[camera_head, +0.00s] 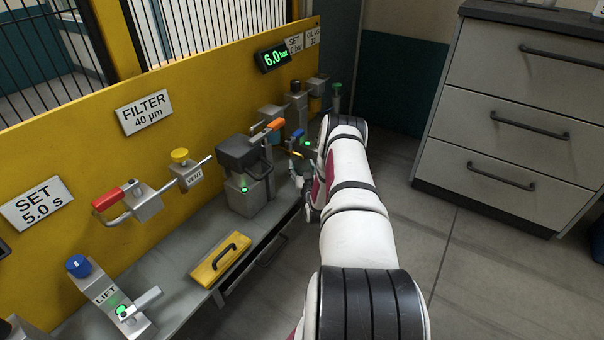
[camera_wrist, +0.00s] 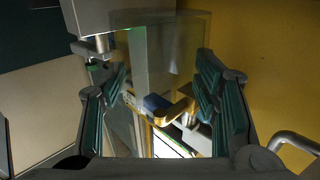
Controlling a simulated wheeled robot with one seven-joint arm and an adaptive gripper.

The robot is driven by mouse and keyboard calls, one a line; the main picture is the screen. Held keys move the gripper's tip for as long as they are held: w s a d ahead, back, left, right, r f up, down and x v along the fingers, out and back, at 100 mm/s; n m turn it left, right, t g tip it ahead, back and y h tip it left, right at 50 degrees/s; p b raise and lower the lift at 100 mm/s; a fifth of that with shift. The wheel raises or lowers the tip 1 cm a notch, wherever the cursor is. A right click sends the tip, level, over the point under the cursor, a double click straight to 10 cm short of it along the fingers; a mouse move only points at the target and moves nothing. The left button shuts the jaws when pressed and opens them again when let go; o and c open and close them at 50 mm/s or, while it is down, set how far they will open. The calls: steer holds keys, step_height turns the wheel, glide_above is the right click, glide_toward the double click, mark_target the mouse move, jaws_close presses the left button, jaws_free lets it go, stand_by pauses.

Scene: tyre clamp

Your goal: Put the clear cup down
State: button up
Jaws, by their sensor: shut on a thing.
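The clear cup (camera_wrist: 184,48) shows in the wrist view as a see-through shape between the two green-padded fingers of my gripper (camera_wrist: 163,88). The fingers are apart by the cup's width and shut on its sides. Fittings show through and behind the cup. In the head view my gripper (camera_head: 302,168) is small and partly hidden by my arm, near the far end of the grey bench (camera_head: 185,290). I cannot make out the cup clearly there, and I cannot tell how far it is above any surface.
A yellow panel (camera_head: 75,135) with valves and signs runs along the left. A dark-topped block (camera_head: 245,180) and a yellow plate with a black handle (camera_head: 220,262) are on the bench. A drawer cabinet (camera_head: 505,125) stands at right. Open floor (camera_head: 490,275) lies in front.

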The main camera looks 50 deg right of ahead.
steer(key=shift+f+b, duration=0.35)
steer(key=shift+f, duration=0.4)
steer(key=shift+f, duration=0.15)
steer(key=o, duration=1.1)
steer(key=shift+o, duration=0.2)
steer(key=shift+r, duration=0.2)
steer(key=p+v, duration=0.4)
steer(key=v, duration=0.8)
steer(key=shift+p, duration=0.3)
